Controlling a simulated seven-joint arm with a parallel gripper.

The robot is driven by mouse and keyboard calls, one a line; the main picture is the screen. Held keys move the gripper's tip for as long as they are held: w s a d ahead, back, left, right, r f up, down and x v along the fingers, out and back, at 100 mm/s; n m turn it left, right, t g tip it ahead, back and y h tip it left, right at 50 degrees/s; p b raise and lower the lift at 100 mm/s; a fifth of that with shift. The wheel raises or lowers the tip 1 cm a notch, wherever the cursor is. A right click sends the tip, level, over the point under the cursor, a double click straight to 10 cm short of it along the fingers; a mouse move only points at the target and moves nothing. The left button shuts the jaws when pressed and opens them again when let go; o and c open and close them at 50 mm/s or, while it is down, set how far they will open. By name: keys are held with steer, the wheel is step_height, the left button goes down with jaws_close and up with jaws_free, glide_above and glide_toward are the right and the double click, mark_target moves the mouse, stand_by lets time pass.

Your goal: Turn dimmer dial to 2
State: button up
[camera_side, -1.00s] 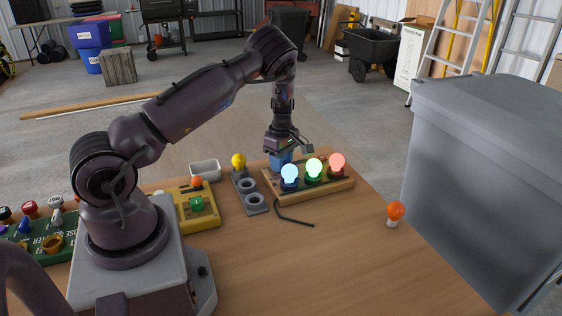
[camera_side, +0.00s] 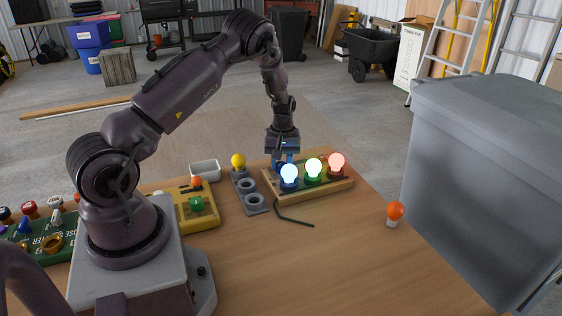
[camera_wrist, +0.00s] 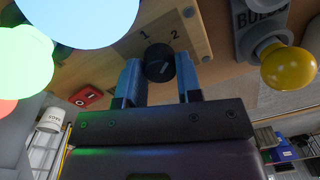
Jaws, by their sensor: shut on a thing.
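The dimmer dial (camera_wrist: 159,62) is a black round knob with a pale pointer line, on a wooden board (camera_wrist: 199,40) marked 1 and 2. In the wrist view the line slants near the 2, but I cannot tell the exact setting. My gripper (camera_wrist: 160,75) has its two blue fingers on either side of the dial, shut on it. In the side view my gripper (camera_side: 283,162) points down at the back left of the board (camera_side: 325,187), where the dial is hidden. Three lit bulbs stand on the board: blue-white (camera_side: 289,175), green-white (camera_side: 314,167) and red (camera_side: 337,162).
A grey bulb holder (camera_side: 250,195) with a yellow bulb (camera_side: 238,160) stands just left of the board. A red switch (camera_wrist: 87,97) shows in the wrist view. An orange bulb (camera_side: 395,211) stands at the right, near a large grey bin (camera_side: 480,180). The table's front is clear.

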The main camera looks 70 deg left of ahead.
mark_target(283, 163)
steer(key=shift+m, duration=0.6)
steer(key=o, duration=0.9)
steer(key=shift+o, duration=0.2)
step_height(283, 163, up, 13)
steer(key=shift+w, duration=0.25)
steer(key=shift+d, duration=0.1)
